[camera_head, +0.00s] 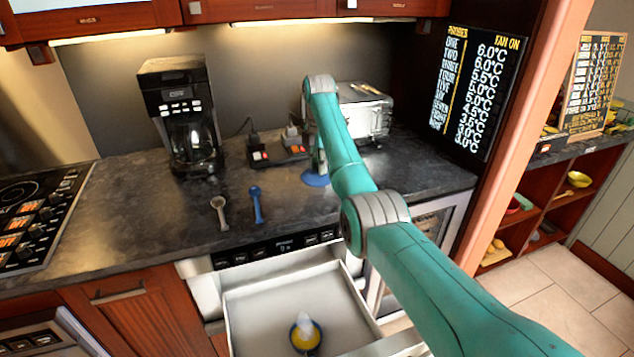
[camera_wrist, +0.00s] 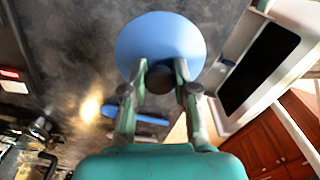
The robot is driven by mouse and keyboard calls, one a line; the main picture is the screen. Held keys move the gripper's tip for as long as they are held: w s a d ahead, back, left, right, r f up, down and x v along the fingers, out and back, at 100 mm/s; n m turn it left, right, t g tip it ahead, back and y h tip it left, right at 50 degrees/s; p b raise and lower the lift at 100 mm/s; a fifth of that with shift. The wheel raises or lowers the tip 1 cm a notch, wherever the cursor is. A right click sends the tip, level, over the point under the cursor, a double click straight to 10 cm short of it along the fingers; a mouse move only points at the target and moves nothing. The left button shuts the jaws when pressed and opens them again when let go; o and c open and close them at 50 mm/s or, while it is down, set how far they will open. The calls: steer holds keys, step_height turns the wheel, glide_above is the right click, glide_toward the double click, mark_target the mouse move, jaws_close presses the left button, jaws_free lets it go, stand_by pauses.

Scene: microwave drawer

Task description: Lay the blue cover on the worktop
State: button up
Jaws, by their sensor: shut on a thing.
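The blue cover (camera_head: 314,181) is a round disc at the middle of the worktop (camera_head: 262,212), to the right of the blue spoon. In the wrist view the cover (camera_wrist: 160,32) fills the top middle, with a dark round knob (camera_wrist: 160,79) facing me. My gripper (camera_wrist: 161,74) is shut on this knob, one finger on each side. In the head view my gripper (camera_head: 319,164) points down at the cover, partly hidden by my arm. The cover looks level and at or very near the worktop; I cannot tell if it touches.
A grey spoon (camera_head: 220,211) and a blue spoon (camera_head: 256,204) lie left of the cover. A coffee maker (camera_head: 180,115), switches (camera_head: 262,155) and a toaster (camera_head: 366,118) stand behind. Below, an open drawer (camera_head: 250,318) holds a yellow-and-blue bowl (camera_head: 306,343) with something white.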

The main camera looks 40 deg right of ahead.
mark_target(319, 180)
steer(key=shift+f, duration=2.9)
steer(key=shift+f, duration=0.1)
steer(key=o, duration=0.9)
steer(key=shift+o, duration=0.2)
